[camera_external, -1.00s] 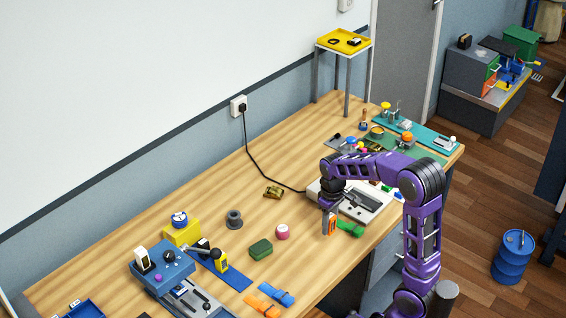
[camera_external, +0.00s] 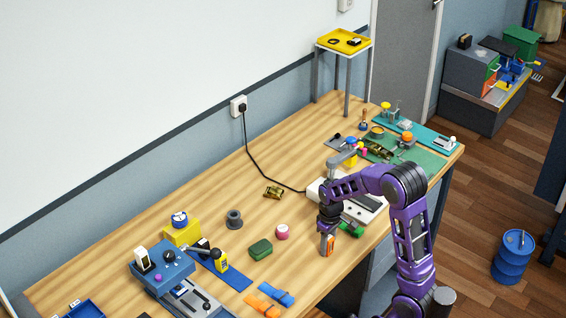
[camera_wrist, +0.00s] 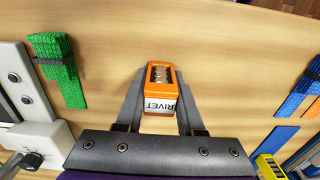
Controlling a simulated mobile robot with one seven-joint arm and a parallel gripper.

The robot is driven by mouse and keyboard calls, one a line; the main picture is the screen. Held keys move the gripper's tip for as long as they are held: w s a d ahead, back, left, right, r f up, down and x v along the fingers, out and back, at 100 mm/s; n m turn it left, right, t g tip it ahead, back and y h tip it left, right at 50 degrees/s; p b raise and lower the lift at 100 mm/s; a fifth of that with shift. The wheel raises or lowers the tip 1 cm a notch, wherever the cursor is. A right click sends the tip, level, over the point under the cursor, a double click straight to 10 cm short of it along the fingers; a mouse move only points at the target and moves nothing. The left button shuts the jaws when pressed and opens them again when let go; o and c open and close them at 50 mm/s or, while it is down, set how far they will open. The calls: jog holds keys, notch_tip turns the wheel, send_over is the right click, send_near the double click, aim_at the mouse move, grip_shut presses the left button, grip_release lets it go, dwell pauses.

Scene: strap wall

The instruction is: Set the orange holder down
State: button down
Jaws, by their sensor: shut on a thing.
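The orange holder (camera_wrist: 160,78) is a small upright orange box with a white label reading "RIVET" and several metallic pieces in its open top. My gripper (camera_wrist: 158,95) is shut on it, one finger on each side in the wrist view. In the external view the orange holder (camera_external: 327,246) hangs below my gripper (camera_external: 328,238) near the table's front edge. I cannot tell whether its bottom touches the wooden table (camera_external: 215,285).
A green strap bundle (camera_wrist: 57,70) and a white machine (camera_wrist: 20,90) lie to the left in the wrist view. Blue straps (camera_wrist: 298,95) lie to the right. A pink round thing (camera_external: 282,232) stands left of my gripper. Bare wood surrounds the holder.

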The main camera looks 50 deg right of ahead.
jog(key=c, duration=0.5)
grip_release()
jog(key=shift+f, duration=0.1)
notch_tip(320, 180, up, 12)
jog(key=p, duration=0.2)
jog(key=shift+p, duration=0.4)
jog(key=shift+r, duration=0.2)
